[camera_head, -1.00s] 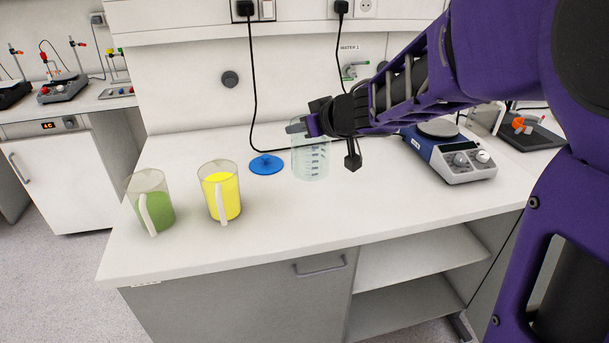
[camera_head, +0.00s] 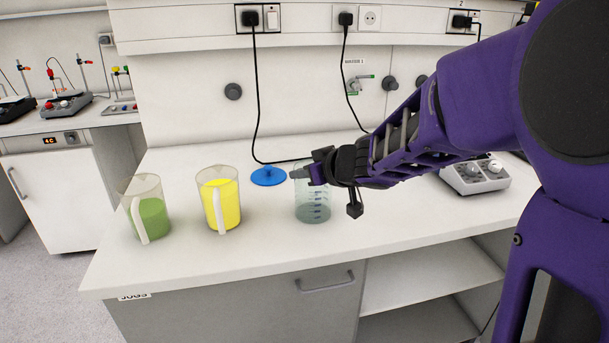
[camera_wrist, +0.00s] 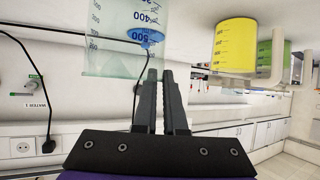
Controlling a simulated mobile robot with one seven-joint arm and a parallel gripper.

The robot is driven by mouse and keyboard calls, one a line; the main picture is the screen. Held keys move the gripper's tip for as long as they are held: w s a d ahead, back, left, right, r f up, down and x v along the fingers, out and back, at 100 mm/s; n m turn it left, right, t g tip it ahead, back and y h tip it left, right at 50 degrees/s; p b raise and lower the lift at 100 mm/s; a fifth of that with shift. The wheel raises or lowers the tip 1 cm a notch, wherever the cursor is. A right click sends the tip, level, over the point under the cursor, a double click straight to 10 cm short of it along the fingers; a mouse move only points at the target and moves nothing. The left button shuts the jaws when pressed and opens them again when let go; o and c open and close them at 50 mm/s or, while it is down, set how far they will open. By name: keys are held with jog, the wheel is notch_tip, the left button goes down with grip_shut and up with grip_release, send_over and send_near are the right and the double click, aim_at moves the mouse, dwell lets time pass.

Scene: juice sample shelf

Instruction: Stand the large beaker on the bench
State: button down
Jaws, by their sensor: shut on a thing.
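The large beaker (camera_head: 313,207) is clear with blue graduation marks. It is upright at the bench (camera_head: 250,252), to the right of the yellow jug. Whether its base touches the bench I cannot tell for sure. My gripper (camera_head: 303,173) is shut on the beaker's upper rim from the right side. In the wrist view the beaker (camera_wrist: 112,48) shows upside down at the top, and the fingers of my gripper (camera_wrist: 158,75) reach to its wall. Part of the beaker's rim is hidden behind the gripper.
A jug of yellow liquid (camera_head: 221,202) and a jug of green liquid (camera_head: 150,216) stand to the left. A blue round object (camera_head: 268,177) lies behind the beaker. A stirrer hotplate (camera_head: 474,176) stands at the right, partly behind my arm. The bench front is clear.

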jog(key=c, duration=1)
grip_release()
jog(key=shift+r, duration=0.15)
jog(key=shift+s+d+r+p, duration=0.2)
jog(key=shift+r+p, duration=0.05)
jog(key=shift+p, duration=0.15)
jog(key=p+v, duration=0.8)
jog(key=v, duration=0.3)
jog(key=shift+s, duration=0.25)
jog(key=shift+d+f, duration=0.1)
